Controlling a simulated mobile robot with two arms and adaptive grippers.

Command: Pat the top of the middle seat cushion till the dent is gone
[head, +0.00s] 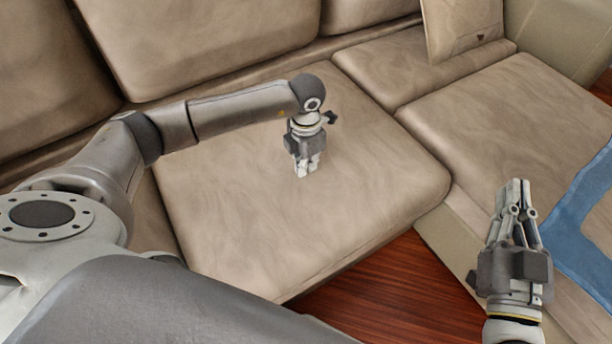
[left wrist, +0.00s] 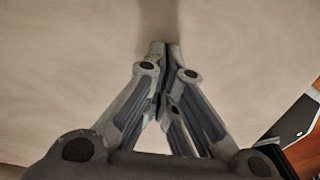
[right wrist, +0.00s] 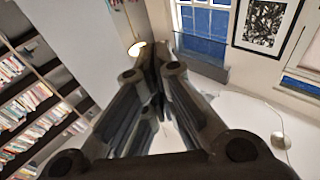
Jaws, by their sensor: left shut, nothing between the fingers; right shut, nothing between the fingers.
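The middle seat cushion (head: 370,200) is a beige, softly creased sofa cushion in the centre of the head view. My left gripper (head: 306,172) is shut and empty, fingers pointing down at the cushion's top. In the left wrist view the closed fingertips (left wrist: 163,48) are close to the beige surface, with a faint shadow beyond them; I cannot tell whether they touch. No clear dent shows; the spot under the fingers is hidden. My right gripper (head: 516,190) is shut and empty, fingers pointing up, at the right of the head view, away from the cushion.
Beige back cushions (head: 200,40) line the sofa behind. A seat section (head: 490,110) with a blue cloth (head: 585,215) lies to the right. Red-brown wooden floor (head: 385,290) shows in front. The right wrist view shows bookshelves (right wrist: 40,100), a lamp (right wrist: 136,47) and a framed picture (right wrist: 266,25).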

